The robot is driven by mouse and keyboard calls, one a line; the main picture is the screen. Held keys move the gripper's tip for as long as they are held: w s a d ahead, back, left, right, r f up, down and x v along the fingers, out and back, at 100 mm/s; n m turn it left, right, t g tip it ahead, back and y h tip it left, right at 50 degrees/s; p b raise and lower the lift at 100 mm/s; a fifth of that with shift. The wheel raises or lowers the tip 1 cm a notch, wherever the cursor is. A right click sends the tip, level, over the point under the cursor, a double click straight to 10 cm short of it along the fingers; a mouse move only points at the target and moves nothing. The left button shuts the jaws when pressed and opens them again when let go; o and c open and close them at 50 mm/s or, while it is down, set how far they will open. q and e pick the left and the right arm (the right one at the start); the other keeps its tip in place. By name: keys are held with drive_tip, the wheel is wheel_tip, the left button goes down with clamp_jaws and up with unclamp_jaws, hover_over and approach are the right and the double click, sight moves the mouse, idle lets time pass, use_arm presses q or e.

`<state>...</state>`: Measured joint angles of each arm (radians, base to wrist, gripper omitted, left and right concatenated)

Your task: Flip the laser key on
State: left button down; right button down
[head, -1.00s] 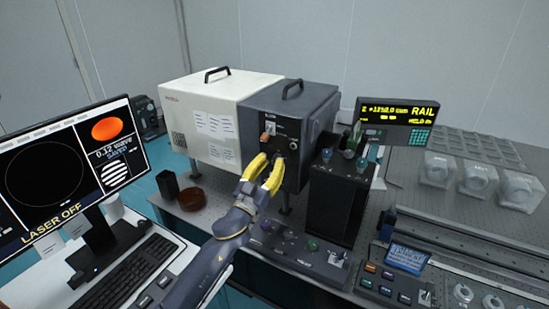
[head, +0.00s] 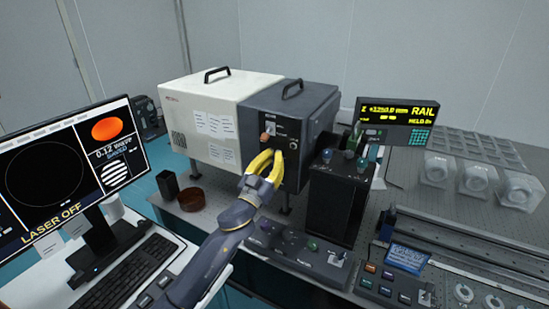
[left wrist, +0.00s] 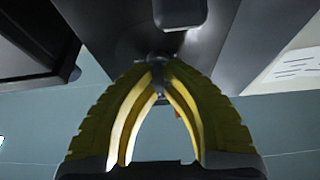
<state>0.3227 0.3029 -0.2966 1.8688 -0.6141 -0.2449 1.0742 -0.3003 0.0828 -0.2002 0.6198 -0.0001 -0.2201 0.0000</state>
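The laser key is a small part on the front panel of the dark grey laser box (head: 312,105), and my fingers largely hide it in the head view. My left gripper (head: 272,155) is at this panel, its yellow fingertips close together. In the left wrist view the tips (left wrist: 160,70) converge on a small grey part, which looks like the key (left wrist: 159,84), with the panel right behind. The fingers seem shut on it. The monitor (head: 65,165) reads "LASER OFF". My right gripper is out of view.
A black box (head: 338,200) with knobs on top stands close to the right. A control strip (head: 300,246) lies below. A brown dish (head: 191,199) and black cup (head: 167,184) stand left.

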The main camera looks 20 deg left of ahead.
use_arm(q)
drive_tip(key=shift+m, duration=0.5)
drive_tip(key=m+g+h, duration=0.1)
drive_tip(key=m+h, duration=0.1)
drive_tip(key=m, duration=0.1)
drive_tip(key=m+g+h, duration=0.1)
drive_tip(key=m+h, duration=0.1)
drive_tip(key=m, duration=0.1)
drive_tip(key=shift+d+m, duration=0.2)
drive_tip(key=shift+m, duration=0.2)
drive_tip(key=m+g+h, duration=0.1)
drive_tip(key=m, duration=0.2)
drive_tip(key=m+g+h, duration=0.1)
drive_tip(key=m, duration=0.3)
drive_tip(key=shift+s+d+f+g, duration=0.1)
drive_tip(key=shift+d+f+g, duration=0.1)
drive_tip(key=shift+g, duration=0.1)
drive_tip(key=m+g, duration=0.1)
drive_tip(key=m, duration=0.3)
drive_tip(key=shift+d, duration=0.1)
drive_tip(key=shift+f+m+g, duration=0.15)
drive_tip(key=shift+m+g, duration=0.3)
drive_tip(key=shift+m, duration=0.45)
drive_tip(key=shift+f+m+g, duration=0.15)
drive_tip(key=shift+m+g, duration=0.3)
drive_tip(key=shift+m, duration=0.45)
drive_tip(key=shift+d, duration=0.1)
